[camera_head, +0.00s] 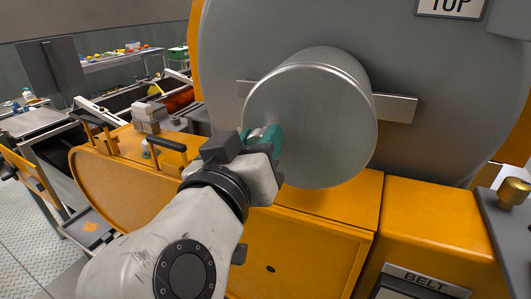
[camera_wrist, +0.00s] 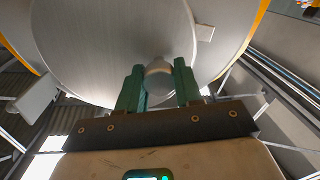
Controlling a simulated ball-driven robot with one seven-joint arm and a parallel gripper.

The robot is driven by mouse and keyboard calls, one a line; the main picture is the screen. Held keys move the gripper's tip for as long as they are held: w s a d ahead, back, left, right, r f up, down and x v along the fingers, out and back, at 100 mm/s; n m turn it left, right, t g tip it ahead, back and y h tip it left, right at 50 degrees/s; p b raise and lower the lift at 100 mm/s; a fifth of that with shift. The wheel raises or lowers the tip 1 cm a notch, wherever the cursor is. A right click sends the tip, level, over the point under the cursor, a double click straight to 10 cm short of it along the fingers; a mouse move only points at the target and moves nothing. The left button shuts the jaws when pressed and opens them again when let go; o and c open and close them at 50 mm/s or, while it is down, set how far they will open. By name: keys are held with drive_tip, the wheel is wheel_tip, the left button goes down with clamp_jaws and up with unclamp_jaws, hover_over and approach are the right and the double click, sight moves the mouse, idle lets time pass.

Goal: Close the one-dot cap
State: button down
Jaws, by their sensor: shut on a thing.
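A large round brushed-metal cap (camera_head: 325,125) stands out from the grey face of the machine, and it also fills the top of the wrist view (camera_wrist: 100,45). No dot mark shows on it, so I cannot tell whether it is the one-dot cap. My gripper (camera_head: 262,138) is at the left part of the cap's flat front. In the wrist view its green fingers (camera_wrist: 159,72) stand on both sides of a round metal knob (camera_wrist: 159,84) on the cap and are shut on it. In the head view my fingers hide the knob.
A flat metal bar (camera_head: 396,107) sticks out behind the cap. An orange housing (camera_head: 300,240) with a black handle (camera_head: 167,144) lies below and left. A brass knob (camera_head: 514,190) is at far right. Workbenches stand at the back left.

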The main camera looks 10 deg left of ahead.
drive_tip(key=w, duration=0.1)
drive_tip(key=w+a+m+h, duration=0.1)
drive_tip(key=w+a+h+b, duration=0.1)
drive_tip(key=shift+w+r+g, duration=0.2)
drive_tip(key=shift+w+g, duration=0.1)
drive_tip(key=shift+w, duration=0.1)
drive_tip(key=c, duration=1.2)
unclamp_jaws()
drive_tip(key=o, duration=0.4)
drive_tip(key=shift+s, duration=0.1)
drive_tip(key=shift+o, duration=0.2)
drive_tip(key=shift+f, duration=0.1)
drive_tip(key=b, duration=0.2)
approach(251, 124)
drive_tip(key=shift+v, duration=0.95)
drive_tip(key=shift+f, duration=0.15)
